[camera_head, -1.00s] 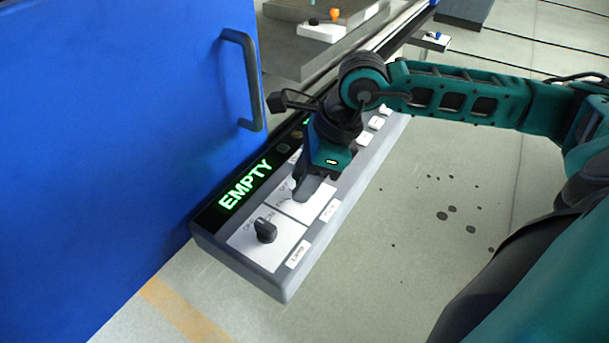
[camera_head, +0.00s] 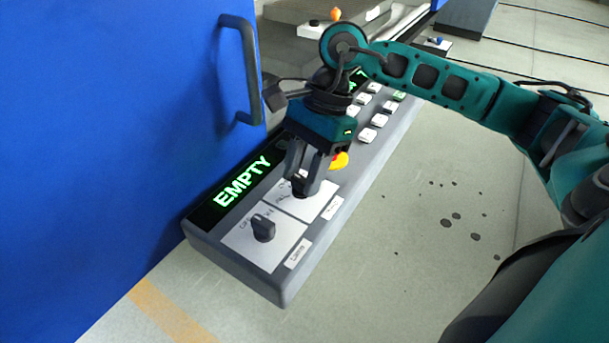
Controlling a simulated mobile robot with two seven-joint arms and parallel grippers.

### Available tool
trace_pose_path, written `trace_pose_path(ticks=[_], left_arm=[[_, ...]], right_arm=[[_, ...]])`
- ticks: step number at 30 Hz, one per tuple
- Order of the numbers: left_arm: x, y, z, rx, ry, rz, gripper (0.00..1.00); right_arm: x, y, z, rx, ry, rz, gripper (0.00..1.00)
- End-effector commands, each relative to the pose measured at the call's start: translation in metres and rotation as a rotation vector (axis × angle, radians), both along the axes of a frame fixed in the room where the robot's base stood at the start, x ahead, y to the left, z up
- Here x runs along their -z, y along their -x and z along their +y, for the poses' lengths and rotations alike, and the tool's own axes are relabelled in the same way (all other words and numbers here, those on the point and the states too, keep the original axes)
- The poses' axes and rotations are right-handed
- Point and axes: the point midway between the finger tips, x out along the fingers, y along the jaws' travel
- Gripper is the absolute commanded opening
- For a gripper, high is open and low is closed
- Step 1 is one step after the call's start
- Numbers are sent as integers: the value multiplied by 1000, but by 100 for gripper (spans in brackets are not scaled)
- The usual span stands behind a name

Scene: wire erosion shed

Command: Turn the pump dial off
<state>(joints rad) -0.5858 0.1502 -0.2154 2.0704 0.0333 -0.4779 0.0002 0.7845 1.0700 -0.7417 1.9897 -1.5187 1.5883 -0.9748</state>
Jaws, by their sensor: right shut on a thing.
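The grey control panel (camera_head: 232,258) lies beside the blue door, with a green "EMPTY" display on it. Its nearest dial is a black knob (camera_head: 263,228) on a white plate, with a label that seems to read "Lamp". The second white plate (camera_head: 319,203), just beyond, has a label that seems to read "Pump". My right gripper (camera_head: 303,188) points down onto this plate, shut on the pump dial, which the fingers mostly hide. I cannot read the dial's pointer. My left gripper is not in view.
The blue door (camera_head: 110,130) with its grey handle (camera_head: 250,75) stands close left of my right gripper. The floor to the right is open, with dark spots.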

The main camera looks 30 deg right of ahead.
Motion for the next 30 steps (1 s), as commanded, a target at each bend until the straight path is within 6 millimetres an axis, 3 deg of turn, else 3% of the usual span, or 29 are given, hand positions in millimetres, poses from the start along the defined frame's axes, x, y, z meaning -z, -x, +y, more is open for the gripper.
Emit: trace_pose_path(ticks=[12, 29, 30], left_arm=[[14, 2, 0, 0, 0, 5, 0], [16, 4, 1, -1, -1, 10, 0], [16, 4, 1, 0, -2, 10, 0]], right_arm=[[0, -2, 0, -187, -1, -3, 8], [-1, -2, 0, -210, 1, -3, 8], [-1, -2, 0, -210, 1, -3, 42]])
